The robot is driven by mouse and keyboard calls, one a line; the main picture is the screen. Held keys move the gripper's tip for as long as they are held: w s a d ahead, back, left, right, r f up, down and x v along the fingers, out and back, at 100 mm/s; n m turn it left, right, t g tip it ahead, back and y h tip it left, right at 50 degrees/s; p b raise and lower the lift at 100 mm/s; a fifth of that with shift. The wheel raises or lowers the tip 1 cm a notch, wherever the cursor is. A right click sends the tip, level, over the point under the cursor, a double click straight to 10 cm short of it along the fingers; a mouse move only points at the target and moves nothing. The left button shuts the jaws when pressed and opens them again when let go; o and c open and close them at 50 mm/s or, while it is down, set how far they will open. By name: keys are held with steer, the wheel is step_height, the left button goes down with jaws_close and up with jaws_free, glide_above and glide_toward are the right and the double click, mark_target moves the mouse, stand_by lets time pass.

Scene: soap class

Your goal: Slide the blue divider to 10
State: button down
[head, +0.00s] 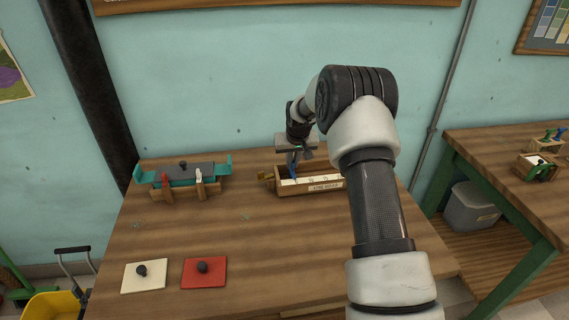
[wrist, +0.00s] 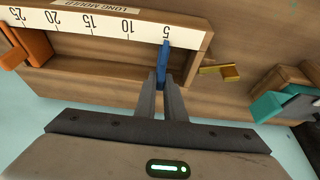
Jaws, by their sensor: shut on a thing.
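The long wooden mould (head: 312,188) stands at the back of the table, with a white number scale along its wall. In the wrist view the scale (wrist: 110,24) reads 5, 10, 15, 20 and 25 from right to left. The blue divider (wrist: 163,62) stands across the mould at about the 5 mark. It also shows in the head view (head: 293,170), partly hidden by my gripper. My gripper (wrist: 161,84) is shut on the divider's near end, with its fingers pointing into the mould. An orange piece (wrist: 30,46) sits at the mould's far end, near 25.
A brass piece (wrist: 222,71) sticks out beside the mould's 5 end. A teal-ended mould (head: 180,178) with red and white clips stands to the left. White (head: 144,283) and red (head: 205,279) knobbed plates lie in front. The middle of the table is clear.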

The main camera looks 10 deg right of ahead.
steer(key=d, duration=0.5)
steer(key=shift+d, duration=0.2)
steer(key=c, duration=1.8)
jaws_free()
steer(key=shift+a, duration=0.1)
steer(key=shift+c, duration=0.2)
steer(key=v, duration=1.7)
steer(key=shift+s+r, duration=0.15)
